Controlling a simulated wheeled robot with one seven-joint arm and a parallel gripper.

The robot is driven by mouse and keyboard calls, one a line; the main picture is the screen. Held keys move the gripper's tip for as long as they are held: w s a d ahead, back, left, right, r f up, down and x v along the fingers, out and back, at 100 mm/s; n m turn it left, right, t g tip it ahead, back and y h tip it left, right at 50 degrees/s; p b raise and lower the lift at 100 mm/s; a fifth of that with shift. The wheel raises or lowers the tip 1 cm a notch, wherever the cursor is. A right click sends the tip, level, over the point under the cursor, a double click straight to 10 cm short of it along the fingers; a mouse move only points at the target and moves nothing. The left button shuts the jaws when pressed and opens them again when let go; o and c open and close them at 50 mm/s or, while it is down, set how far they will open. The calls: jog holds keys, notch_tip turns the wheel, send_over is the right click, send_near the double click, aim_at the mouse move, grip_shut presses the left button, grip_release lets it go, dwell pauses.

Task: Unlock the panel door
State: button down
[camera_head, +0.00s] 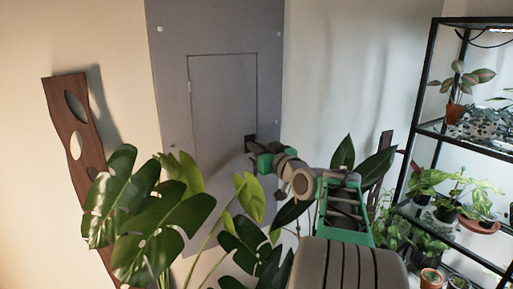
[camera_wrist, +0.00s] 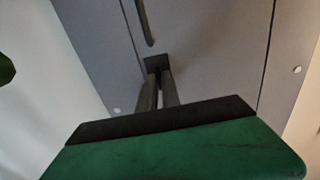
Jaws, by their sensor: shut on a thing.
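The grey panel door (camera_head: 222,95) is set in a larger grey panel (camera_head: 168,60) on the wall and looks closed, flush with its frame. A small dark latch or lock piece (camera_wrist: 155,62) sits on the panel. My gripper (camera_head: 251,144) reaches the door's lower right edge. In the wrist view my gripper (camera_wrist: 158,82) has its two dark fingers close together, shut on the dark lock piece. A dark curved bar (camera_wrist: 145,22) shows beyond it on the door face. The fingertips hide part of the lock piece, so its turned position cannot be told.
A large-leaved plant (camera_head: 150,215) stands below and left of the panel, with leaves near my arm. A brown board with holes (camera_head: 75,130) leans at the left. A black shelf (camera_head: 425,110) with potted plants stands at the right.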

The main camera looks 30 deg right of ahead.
jog(key=shift+m, duration=0.3)
jog(key=shift+d+f+m+p, duration=0.1)
jog(key=shift+m+p, duration=0.2)
jog(key=shift+m, duration=4.05)
jog(key=shift+d+m+p, duration=0.1)
jog(key=shift+m+p, duration=0.2)
jog(key=shift+m, duration=4.05)
jog(key=c, duration=1.5)
grip_release()
jog(key=shift+c, duration=0.2)
